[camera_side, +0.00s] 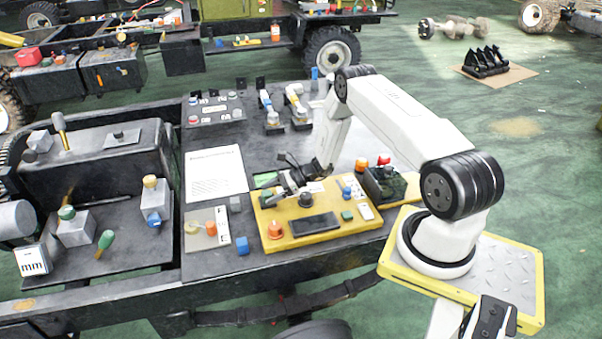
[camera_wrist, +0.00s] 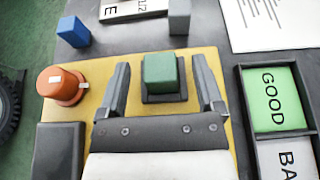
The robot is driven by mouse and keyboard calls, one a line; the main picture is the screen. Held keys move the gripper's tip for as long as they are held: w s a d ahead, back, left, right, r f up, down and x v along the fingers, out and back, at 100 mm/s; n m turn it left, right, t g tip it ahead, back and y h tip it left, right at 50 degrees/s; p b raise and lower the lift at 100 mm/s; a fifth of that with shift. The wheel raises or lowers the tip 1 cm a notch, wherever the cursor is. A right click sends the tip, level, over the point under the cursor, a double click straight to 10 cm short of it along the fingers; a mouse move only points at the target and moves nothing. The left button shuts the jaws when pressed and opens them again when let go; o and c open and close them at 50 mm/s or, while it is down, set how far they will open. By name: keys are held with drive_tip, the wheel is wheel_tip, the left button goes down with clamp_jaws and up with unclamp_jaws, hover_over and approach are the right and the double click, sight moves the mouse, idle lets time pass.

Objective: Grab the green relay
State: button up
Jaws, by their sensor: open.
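The green relay (camera_wrist: 160,73) is a small green block on a dark square socket near the edge of the yellow board (camera_side: 296,240). In the side view the relay (camera_side: 267,195) shows at the board's left end, beside my gripper (camera_side: 287,190). In the wrist view my gripper (camera_wrist: 161,68) is open, with one finger on each side of the relay. Gaps show between the relay and both fingers, and nothing is held. Another green block (camera_side: 347,216) sits on the right part of the board.
An orange knob (camera_wrist: 62,85) stands left of the fingers in the wrist view. A tray with a green GOOD panel (camera_wrist: 275,98) lies close on the right. A blue block (camera_wrist: 74,31) and a grey block (camera_wrist: 179,16) lie beyond the board. A dark panel (camera_side: 314,225) is on the board.

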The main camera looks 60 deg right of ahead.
drive_tip(key=shift+x, duration=1.6)
clamp_jaws()
drive_tip(key=shift+r, duration=0.25)
